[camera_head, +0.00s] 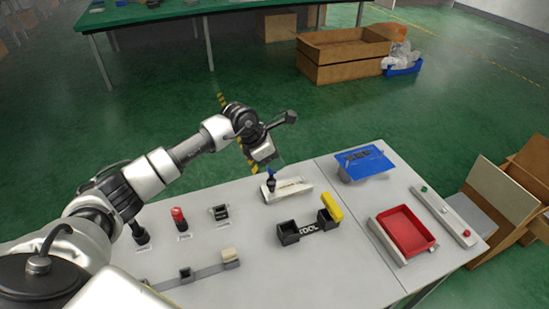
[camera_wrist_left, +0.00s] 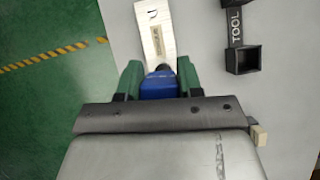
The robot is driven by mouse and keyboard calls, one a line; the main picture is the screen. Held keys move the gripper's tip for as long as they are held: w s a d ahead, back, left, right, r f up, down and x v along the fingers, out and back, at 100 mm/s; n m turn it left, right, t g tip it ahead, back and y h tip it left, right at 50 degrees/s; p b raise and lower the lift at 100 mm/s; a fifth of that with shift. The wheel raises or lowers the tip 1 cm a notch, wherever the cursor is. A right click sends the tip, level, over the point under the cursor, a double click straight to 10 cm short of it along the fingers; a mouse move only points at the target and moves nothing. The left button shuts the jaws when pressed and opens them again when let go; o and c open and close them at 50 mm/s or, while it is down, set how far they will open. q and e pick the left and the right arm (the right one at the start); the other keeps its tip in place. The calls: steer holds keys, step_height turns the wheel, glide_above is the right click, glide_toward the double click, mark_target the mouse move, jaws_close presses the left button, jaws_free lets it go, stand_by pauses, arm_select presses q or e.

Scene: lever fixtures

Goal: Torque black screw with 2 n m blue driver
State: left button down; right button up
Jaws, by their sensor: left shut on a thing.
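My left gripper (camera_head: 268,168) points down over the pale metal block (camera_head: 290,188) near the table's far edge. It is shut on the blue driver (camera_wrist_left: 158,84), whose blue handle sits between the green fingers in the left wrist view. In the head view, the driver (camera_head: 271,176) looks roughly upright, with its dark lower part at the left part of the block. The block also shows in the left wrist view (camera_wrist_left: 156,32), just beyond the driver. I cannot make out a black screw or whether the driver's tip touches it. My right gripper is not in view.
A black tool holder (camera_head: 310,230) with a yellow piece (camera_head: 331,207) stands mid-table. A red-topped tool (camera_head: 179,216) and black holder (camera_head: 219,212) stand left.

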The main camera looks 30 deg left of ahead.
arm_select(q)
steer(key=shift+f, duration=0.25)
stand_by(0.3)
steer(key=shift+f+b, duration=0.9)
steer(key=shift+b, duration=0.1)
